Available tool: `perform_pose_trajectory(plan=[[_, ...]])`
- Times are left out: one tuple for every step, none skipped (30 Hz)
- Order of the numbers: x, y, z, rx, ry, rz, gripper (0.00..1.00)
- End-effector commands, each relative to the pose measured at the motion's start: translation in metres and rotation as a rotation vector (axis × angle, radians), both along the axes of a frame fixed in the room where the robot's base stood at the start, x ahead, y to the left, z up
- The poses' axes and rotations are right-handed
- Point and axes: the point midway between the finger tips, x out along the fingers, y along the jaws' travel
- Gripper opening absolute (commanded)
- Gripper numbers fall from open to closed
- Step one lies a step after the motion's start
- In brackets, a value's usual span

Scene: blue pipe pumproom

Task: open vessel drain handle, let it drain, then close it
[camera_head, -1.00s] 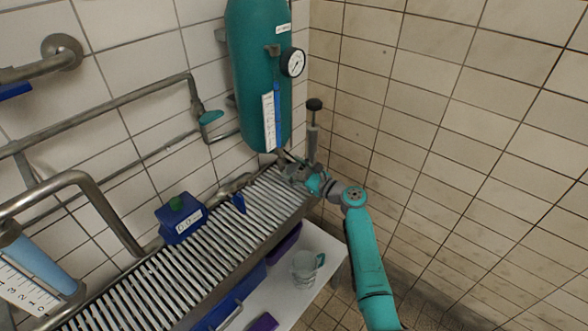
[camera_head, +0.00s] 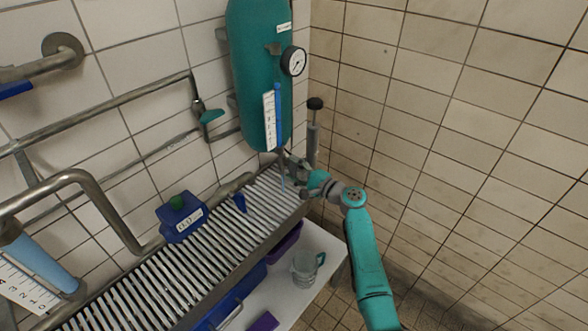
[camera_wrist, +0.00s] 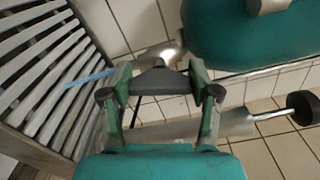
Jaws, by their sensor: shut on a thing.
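The teal vessel (camera_head: 258,65) hangs on the tiled wall; it also shows in the wrist view (camera_wrist: 240,40). A blue level tube with a white scale (camera_head: 269,122) and a round gauge (camera_head: 293,61) are on it. My gripper (camera_head: 287,163) is at the outlet under the vessel. In the wrist view my gripper (camera_wrist: 158,76) is shut on the dark grey drain handle (camera_wrist: 160,82), which lies across between the fingers. A thin blue water stream (camera_wrist: 90,78) runs from the outlet toward the slats. It shows below the outlet in the head view (camera_head: 282,181).
A slatted metal bench (camera_head: 170,265) runs below the vessel. A blue box with a small display (camera_head: 182,226) stands on it. A clear jug (camera_head: 304,268) sits on the white shelf below. A black-knobbed rod (camera_head: 314,125) stands beside my gripper. Tiled wall lies to the right.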

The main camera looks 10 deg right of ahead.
Motion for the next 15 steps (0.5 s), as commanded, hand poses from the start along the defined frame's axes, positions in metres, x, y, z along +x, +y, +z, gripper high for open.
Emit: perform_pose_trajectory(plan=[[0.0001,0.0008,0.0002,-0.029,-0.021,0.001,0.27],[0.0,0.0008,0.0,-0.048,-0.035,0.001,0.27],[0.0,0.0008,-0.0001,-0.071,-0.052,0.001,0.27],[0.0,0.0009,-0.0003,-0.087,-0.064,0.001,0.27],[0.0,0.0009,-0.0004,-0.103,-0.075,0.001,0.27],[0.0,0.0009,-0.0005,-0.124,-0.09,0.001,0.27],[0.0,0.0009,-0.0007,-0.137,-0.099,0.001,0.27],[-0.0001,0.001,-0.0007,-0.15,-0.109,0.001,0.27],[-0.0001,0.0009,-0.0009,-0.167,-0.121,0.001,0.27],[-0.0001,0.0009,-0.001,-0.177,-0.129,0.001,0.27],[-0.0001,0.001,-0.0011,-0.187,-0.136,0.001,0.27],[-0.0001,0.001,-0.0012,-0.2,-0.145,0.001,0.27],[-0.0001,0.001,-0.0012,-0.207,-0.151,0.001,0.27],[-0.0001,0.001,-0.0013,-0.214,-0.156,0.001,0.27],[-0.0001,0.001,-0.0014,-0.223,-0.162,0.001,0.27]])
